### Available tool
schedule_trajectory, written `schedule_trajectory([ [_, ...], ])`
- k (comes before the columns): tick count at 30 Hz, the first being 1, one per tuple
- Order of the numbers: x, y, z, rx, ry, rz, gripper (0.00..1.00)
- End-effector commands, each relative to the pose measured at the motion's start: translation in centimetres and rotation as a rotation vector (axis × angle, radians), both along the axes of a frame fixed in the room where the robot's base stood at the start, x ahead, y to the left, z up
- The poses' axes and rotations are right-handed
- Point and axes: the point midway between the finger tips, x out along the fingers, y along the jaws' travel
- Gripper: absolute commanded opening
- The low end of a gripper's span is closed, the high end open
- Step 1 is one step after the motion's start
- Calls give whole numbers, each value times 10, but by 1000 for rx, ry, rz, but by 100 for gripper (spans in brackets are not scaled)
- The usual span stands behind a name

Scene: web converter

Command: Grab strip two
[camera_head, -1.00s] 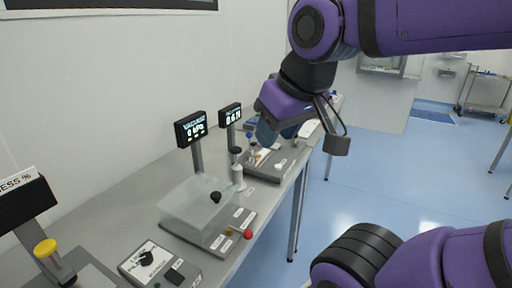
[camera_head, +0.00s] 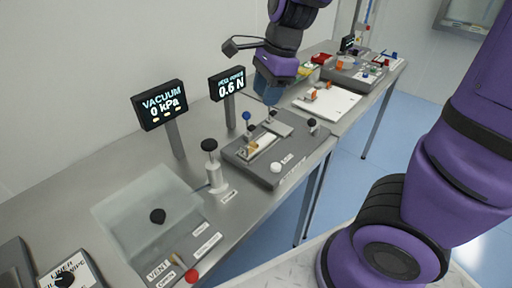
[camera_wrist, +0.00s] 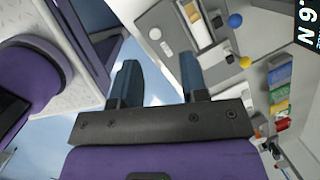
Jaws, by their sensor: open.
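I cannot make out any strip labelled two. A grey test fixture (camera_head: 243,151) sits on the bench below the 0.6 N display, with a narrow pale, yellowish piece (camera_head: 262,146) on its metal bed. A white board (camera_head: 338,107) with small orange parts lies on the bench beyond it. My gripper (camera_head: 268,90) hangs above the bench between the fixture and the board, its blue fingers pointing down. In the wrist view my gripper (camera_wrist: 158,78) is open, with nothing between its fingers. The fixture (camera_wrist: 165,25) shows beyond the fingers there.
The force display (camera_head: 228,84) stands behind the fixture, and the vacuum display (camera_head: 160,104) is to its left. A clear-lidded chamber (camera_head: 140,215) and a black-knobbed post (camera_head: 212,165) are nearer. Coloured bins (camera_wrist: 280,90) line the back. Blue floor (camera_head: 352,185) lies right of the bench.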

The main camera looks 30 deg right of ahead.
Motion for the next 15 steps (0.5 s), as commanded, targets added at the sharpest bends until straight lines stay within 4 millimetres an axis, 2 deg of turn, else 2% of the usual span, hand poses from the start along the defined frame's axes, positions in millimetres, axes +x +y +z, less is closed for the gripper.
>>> schedule_trajectory([
  [1,8,5,-14,-2,46,-88,40],
  [9,47,22,-76,-47,204,-664,40],
  [15,64,28,-110,-96,235,-997,40],
])
